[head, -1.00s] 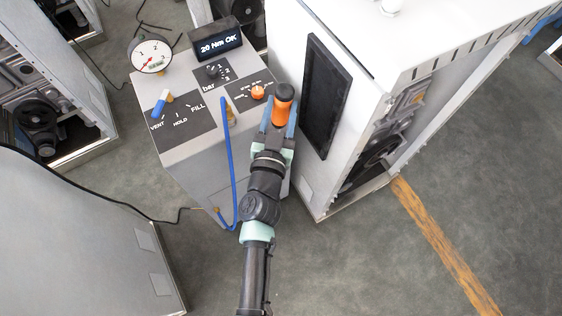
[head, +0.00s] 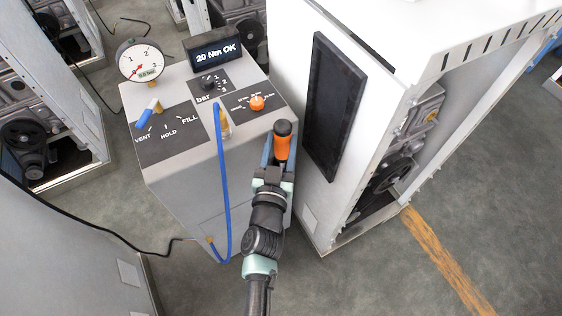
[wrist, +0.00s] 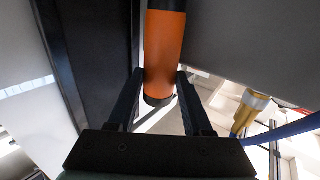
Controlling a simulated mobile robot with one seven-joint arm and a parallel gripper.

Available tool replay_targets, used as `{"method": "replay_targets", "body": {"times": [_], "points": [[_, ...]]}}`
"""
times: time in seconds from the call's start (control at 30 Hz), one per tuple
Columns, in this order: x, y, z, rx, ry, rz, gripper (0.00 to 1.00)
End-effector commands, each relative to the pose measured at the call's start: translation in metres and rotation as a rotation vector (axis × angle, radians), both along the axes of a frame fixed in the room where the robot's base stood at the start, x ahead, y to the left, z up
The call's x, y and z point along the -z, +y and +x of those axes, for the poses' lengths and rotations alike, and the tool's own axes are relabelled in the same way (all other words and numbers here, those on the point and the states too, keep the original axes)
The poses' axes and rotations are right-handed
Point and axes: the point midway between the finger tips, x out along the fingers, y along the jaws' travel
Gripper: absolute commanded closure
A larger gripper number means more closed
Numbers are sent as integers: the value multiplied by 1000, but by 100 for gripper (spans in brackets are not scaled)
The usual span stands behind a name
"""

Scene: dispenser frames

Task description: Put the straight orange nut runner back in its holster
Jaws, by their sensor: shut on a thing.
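The straight nut runner (head: 282,147) has an orange body and a black rounded top. In the head view it stands roughly upright at the right front edge of the grey console, close to the white cabinet's side. My gripper (head: 278,158) is shut on its orange body. In the wrist view the nut runner (wrist: 165,45) hangs between the two dark fingers of my gripper (wrist: 160,88), its dark lower end showing between them. I cannot make out a holster in either view; it may be hidden behind the arm or the console edge.
The grey console (head: 185,165) carries an orange knob (head: 257,103), a gauge (head: 140,62), a blue-handled valve (head: 147,112) and a display (head: 213,50). A blue hose (head: 222,180) hangs down its front. The white cabinet (head: 300,120) with a black panel (head: 333,105) stands close on the right.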

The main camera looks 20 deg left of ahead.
Motion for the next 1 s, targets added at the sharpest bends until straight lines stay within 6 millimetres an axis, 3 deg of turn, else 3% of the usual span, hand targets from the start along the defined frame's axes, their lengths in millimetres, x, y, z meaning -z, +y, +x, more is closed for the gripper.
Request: {"method": "replay_targets", "body": {"times": [0.17, 0.47, 0.83, 0.87, 0.9, 1.0], "points": [[6, 0, 1, 2, -7, 2, 100], [46, 0, 1, 0, -6, 2, 100], [48, 0, 1, 1, -6, 2, 100], [50, 0, 0, 0, -1, 1, 46], [49, 0, 0, 0, -1, 1, 39], [49, 0, 0, 0, -1, 1, 37]]}}
